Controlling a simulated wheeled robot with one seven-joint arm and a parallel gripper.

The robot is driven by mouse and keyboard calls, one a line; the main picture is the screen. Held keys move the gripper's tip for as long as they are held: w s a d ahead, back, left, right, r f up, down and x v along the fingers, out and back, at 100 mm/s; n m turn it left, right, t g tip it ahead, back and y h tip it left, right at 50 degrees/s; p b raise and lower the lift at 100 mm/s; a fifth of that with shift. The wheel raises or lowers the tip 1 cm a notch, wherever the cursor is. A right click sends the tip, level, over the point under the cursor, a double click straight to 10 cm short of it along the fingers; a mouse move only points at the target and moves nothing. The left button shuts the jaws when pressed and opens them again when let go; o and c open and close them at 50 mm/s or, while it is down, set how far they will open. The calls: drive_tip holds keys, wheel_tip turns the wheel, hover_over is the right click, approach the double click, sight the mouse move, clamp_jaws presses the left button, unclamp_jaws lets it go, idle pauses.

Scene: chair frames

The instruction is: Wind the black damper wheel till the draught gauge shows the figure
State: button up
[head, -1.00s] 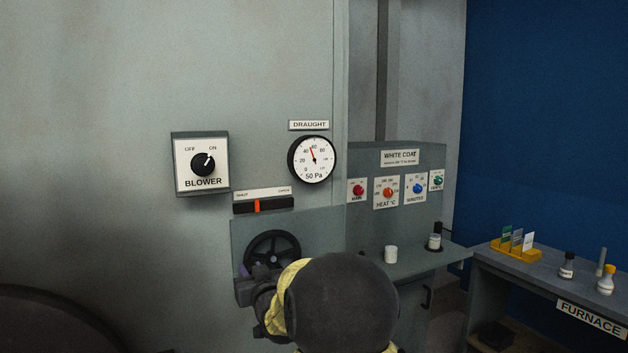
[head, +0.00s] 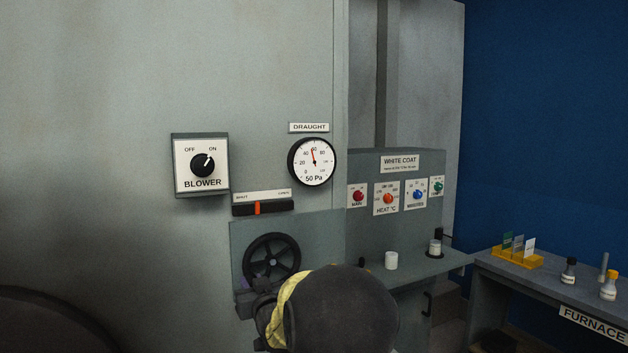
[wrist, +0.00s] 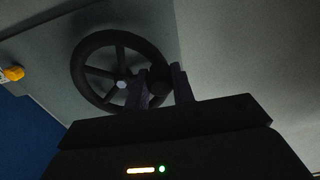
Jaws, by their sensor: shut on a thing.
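The black damper wheel (head: 271,257) is a spoked wheel on a grey panel, below the draught gauge. It also shows in the wrist view (wrist: 84,51). My gripper (wrist: 161,88) has its fingers on either side of the wheel's dark handle (wrist: 160,75) at the rim and is shut on it. In the head view my dark round arm link hides most of the gripper and covers the area below the wheel. The draught gauge (head: 322,170) is a round white dial with 50 Pa printed on it. Its red needle points between 40 and 60, nearly straight up.
A black SHUT–OPEN slot (head: 280,206) with an orange marker sits above the wheel. A BLOWER switch (head: 202,166) set to ON is at left. A furnace bench (head: 520,283) stands farther right.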

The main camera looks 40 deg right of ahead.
drive_tip(key=shift+s+d+f+b, duration=0.2)
drive_tip(key=shift+d+f+b, duration=0.5)
drive_tip(key=shift+d+f, duration=0.3)
drive_tip(key=shift+a, duration=0.1)
drive_tip(key=r+p, duration=0.1)
drive_tip(key=r, duration=0.2)
drive_tip(key=a+r+p, duration=0.1)
drive_tip(key=r, duration=0.2)
drive_tip(key=shift+w+a+r, duration=0.1)
drive_tip(key=shift+a+r, duration=0.05)
drive_tip(key=shift+r, duration=0.2)
drive_tip(key=o, duration=0.9)
drive_tip(key=shift+f+b, duration=0.3)
drive_tip(key=shift+f, duration=0.1)
drive_tip(key=shift+a, duration=0.1)
drive_tip(key=shift+f, duration=0.1)
drive_tip(key=b+v, duration=0.2)
drive_tip(key=v, duration=1.5)
drive_tip(key=shift+a+b, duration=0.2)
drive_tip(key=shift+b, duration=0.2)
